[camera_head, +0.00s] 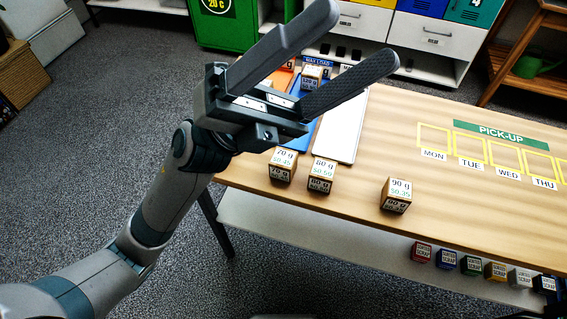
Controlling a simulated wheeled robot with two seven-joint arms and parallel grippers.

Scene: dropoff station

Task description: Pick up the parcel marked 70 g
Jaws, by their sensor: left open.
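The parcel marked 70 g (282,166) is a small brown box with white labels, standing near the left end of the wooden table. A parcel marked 80 g (321,176) stands close on its right. A parcel marked 90 g (397,195) stands farther right, apart from both. My left gripper (357,42) is open and empty, its two long fingers pointing up and right. It appears above the table's far left end, with its body just above the 70 g parcel in the picture. My right gripper is not in view.
Orange, blue and white panels lie behind my left gripper on the table (450,220), with another small parcel (312,76) there. A green PICK-UP sign (500,132) and yellow day frames mark the right side. Small coloured blocks (471,265) sit on a lower shelf. The table's middle is clear.

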